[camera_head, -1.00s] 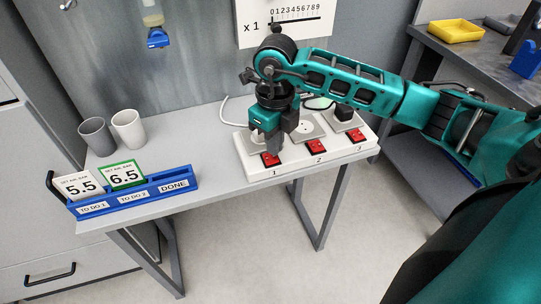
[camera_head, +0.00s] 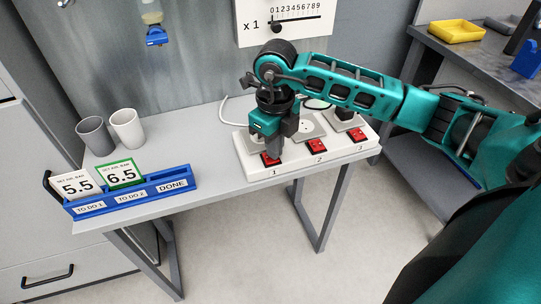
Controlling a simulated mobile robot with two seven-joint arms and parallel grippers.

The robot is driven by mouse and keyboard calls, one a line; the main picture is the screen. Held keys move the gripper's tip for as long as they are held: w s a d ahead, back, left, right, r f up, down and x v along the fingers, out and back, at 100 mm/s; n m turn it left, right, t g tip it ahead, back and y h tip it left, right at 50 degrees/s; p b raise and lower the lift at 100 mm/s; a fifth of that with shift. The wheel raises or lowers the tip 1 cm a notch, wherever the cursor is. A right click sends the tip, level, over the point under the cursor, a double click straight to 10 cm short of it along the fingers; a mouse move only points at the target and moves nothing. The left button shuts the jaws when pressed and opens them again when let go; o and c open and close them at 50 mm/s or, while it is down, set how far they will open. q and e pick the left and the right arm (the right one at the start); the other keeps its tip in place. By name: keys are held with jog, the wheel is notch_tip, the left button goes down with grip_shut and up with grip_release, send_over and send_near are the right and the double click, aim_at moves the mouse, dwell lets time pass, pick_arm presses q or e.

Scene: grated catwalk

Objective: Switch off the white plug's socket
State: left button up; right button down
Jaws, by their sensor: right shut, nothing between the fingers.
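A white socket strip (camera_head: 300,155) lies on the grey table, with sockets numbered 1, 2 and 3 and a red switch in front of each. My right gripper (camera_head: 272,155) is shut and empty, pointing down at the switch of socket 1 (camera_head: 268,162); I cannot tell whether it touches. It hides most of socket 1 and whatever is plugged there. A white cable (camera_head: 224,107) runs behind the strip's left end. My left gripper is out of view.
Two cups, one grey (camera_head: 95,136) and one white (camera_head: 127,129), stand at the table's back left. A blue card holder (camera_head: 135,193) with two number cards is at the front left. A yellow tray (camera_head: 456,31) is on the right bench. Table space left of the strip is clear.

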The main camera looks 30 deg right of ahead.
jog(key=shift+s, duration=0.1)
jog(key=shift+r+p, duration=2.45)
jog(key=shift+r, duration=0.95)
